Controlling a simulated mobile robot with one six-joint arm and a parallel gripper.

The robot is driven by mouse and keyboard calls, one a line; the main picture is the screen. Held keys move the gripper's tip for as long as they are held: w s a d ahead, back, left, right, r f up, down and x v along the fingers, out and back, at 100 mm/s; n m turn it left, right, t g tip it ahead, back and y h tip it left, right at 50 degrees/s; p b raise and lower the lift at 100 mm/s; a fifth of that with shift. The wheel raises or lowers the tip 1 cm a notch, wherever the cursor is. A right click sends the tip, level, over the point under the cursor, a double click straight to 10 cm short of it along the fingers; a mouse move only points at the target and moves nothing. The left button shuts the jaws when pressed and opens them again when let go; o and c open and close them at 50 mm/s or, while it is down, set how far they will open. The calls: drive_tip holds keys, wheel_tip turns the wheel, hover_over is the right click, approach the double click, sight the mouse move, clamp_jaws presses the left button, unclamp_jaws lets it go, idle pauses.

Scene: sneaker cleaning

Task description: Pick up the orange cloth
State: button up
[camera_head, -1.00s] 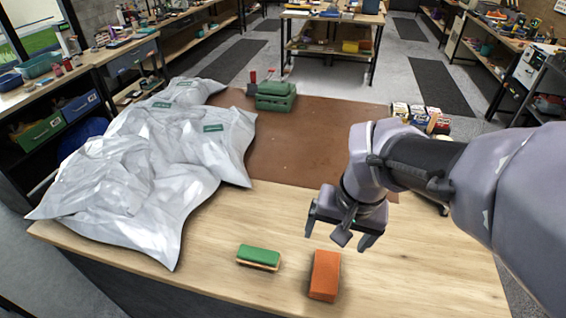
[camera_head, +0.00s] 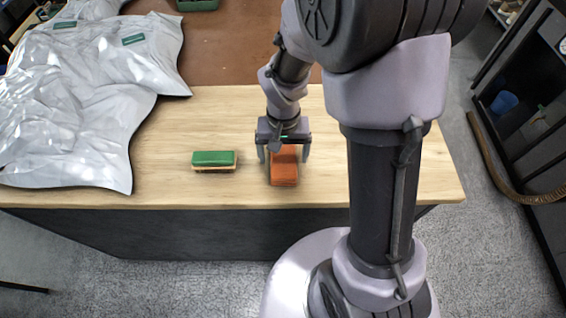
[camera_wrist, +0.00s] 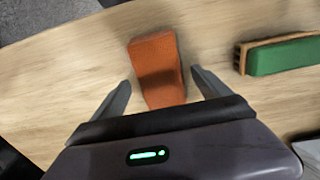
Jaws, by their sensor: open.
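The orange cloth (camera_head: 284,168) is a small folded block lying on the wooden table near its front edge. My gripper (camera_head: 284,152) is open above it, with one finger to each side of the cloth in the head view. In the wrist view the cloth (camera_wrist: 158,68) lies ahead of and between the two spread fingers of my gripper (camera_wrist: 160,88), and its near end reaches in between them. A shadow falls across the cloth. I cannot tell whether the fingers touch it.
A green-topped brush (camera_head: 214,160) lies just left of the cloth; it also shows in the wrist view (camera_wrist: 285,55). A crumpled silvery-white sheet (camera_head: 70,110) covers the table's left side. A brown mat (camera_head: 215,50) lies behind. The wooden table (camera_head: 400,180) is bare at right.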

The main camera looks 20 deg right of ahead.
wheel_tip(320, 180, down, 2)
drive_tip(key=shift+w+f, duration=0.1)
drive_tip(key=shift+f, duration=0.05)
drive_tip(key=shift+c, duration=1.1)
drive_tip(key=c, duration=1.4)
